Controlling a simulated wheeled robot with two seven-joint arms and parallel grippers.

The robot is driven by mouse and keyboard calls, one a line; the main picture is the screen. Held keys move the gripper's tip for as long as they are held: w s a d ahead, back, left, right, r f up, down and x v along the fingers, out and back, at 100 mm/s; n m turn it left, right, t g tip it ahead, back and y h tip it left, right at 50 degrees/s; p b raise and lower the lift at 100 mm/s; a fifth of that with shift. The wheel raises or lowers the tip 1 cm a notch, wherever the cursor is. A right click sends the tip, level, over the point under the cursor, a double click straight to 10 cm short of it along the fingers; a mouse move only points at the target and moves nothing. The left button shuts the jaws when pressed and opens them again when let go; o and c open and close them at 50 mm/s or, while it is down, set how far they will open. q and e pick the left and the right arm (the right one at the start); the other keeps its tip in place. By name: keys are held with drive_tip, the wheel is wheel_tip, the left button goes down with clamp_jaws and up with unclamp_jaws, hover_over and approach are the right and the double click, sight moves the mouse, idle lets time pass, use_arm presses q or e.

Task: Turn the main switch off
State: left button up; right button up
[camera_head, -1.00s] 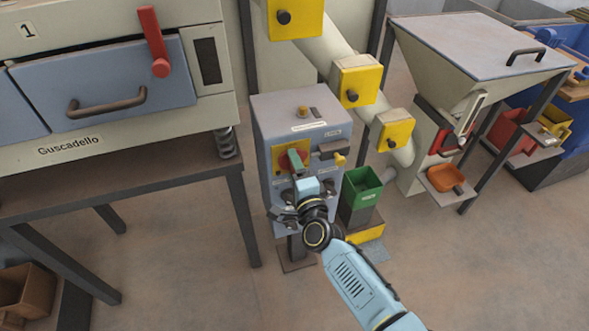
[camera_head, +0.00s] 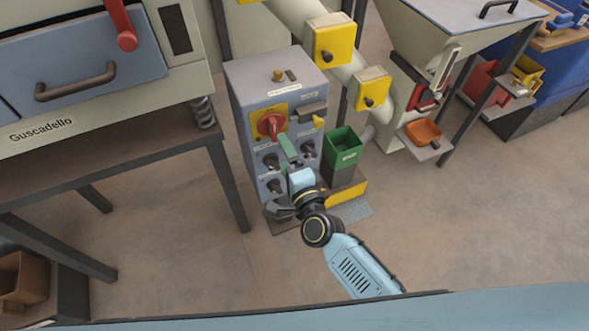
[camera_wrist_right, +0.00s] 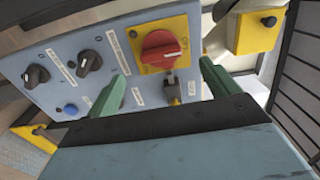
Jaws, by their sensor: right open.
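The main switch is a red rotary knob (camera_head: 270,123) on a yellow plate, high on the front of a grey-blue control box (camera_head: 240,150). In the right wrist view the red knob (camera_wrist_right: 163,50) shows clearly beyond the fingers, roughly between them. My right gripper (camera_head: 286,150) is in front of the box, just below and right of the knob. Its two green fingers (camera_wrist_right: 162,75) are spread, with nothing between them, and appear apart from the knob. My left gripper is not in view.
Black rotary knobs (camera_head: 271,161) sit lower on the panel. A dark handle (camera_head: 311,112) and a small yellow lever (camera_head: 318,122) are at its right. A green bin (camera_head: 343,147) stands right of the box. A machine on a table (camera_head: 110,170) is at left.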

drive_tip(key=v, duration=0.5)
drive_tip(key=shift+s+d, duration=0.1)
drive_tip(key=shift+s, duration=0.1)
drive_tip(key=shift+f+p, duration=0.15)
drive_tip(key=shift+p, duration=0.15)
